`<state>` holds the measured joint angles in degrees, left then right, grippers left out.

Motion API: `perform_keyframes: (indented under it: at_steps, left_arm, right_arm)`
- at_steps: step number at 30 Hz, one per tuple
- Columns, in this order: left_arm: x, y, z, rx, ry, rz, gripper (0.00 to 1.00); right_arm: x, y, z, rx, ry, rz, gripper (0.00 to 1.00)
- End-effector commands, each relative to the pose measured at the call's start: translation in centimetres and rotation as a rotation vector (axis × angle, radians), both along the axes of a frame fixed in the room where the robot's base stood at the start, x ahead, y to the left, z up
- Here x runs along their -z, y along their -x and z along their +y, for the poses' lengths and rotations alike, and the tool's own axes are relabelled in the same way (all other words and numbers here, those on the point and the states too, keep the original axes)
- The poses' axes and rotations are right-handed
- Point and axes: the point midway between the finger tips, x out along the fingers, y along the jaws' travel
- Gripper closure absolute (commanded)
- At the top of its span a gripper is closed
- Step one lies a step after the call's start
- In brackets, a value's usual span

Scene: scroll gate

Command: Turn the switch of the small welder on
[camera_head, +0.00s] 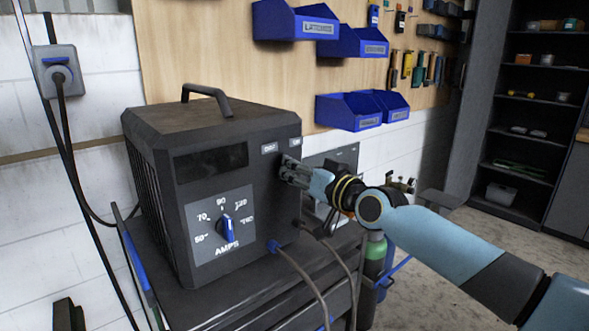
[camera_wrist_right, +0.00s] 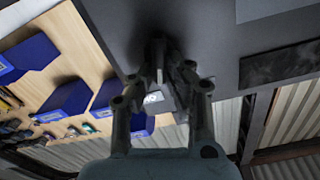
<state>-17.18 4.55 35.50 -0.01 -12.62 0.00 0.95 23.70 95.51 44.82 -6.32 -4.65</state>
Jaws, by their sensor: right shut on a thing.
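The small welder (camera_head: 215,180) is a dark grey box with a top handle, standing on a cart. Its front has a dark display and a blue AMPS knob (camera_head: 227,229). Two small light labels (camera_head: 270,148) sit at the upper right of the front; the left one seems to read OFF. My right gripper (camera_head: 288,168) is at the front face just below these labels, reaching in from the right. It is shut on the switch, which its fingers mostly hide. In the right wrist view the fingers (camera_wrist_right: 160,75) meet close against the dark panel. My left gripper is not in view.
Blue bins (camera_head: 350,110) and hand tools hang on the wooden wall panel behind. A green gas cylinder (camera_head: 374,255) stands at the cart's right side. Cables hang from the welder's front. A wall socket (camera_head: 57,70) is at left. Dark shelves (camera_head: 530,110) stand at far right.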

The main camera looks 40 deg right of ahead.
Motion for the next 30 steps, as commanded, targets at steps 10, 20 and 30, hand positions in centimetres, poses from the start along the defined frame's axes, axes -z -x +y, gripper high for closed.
perform_keyframes:
  at_steps: [10,20,30]
  left_arm:
    - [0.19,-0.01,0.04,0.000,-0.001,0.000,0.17]
    - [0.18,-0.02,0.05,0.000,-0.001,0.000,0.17]
    - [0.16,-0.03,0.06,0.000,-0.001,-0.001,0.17]
  right_arm:
    - [0.40,-0.05,-0.61,0.000,-0.411,0.033,1.00]
    - [0.42,-0.04,-0.63,0.001,-0.432,0.035,0.84]
    - [0.38,-0.05,-0.63,0.000,-0.430,0.035,0.64]
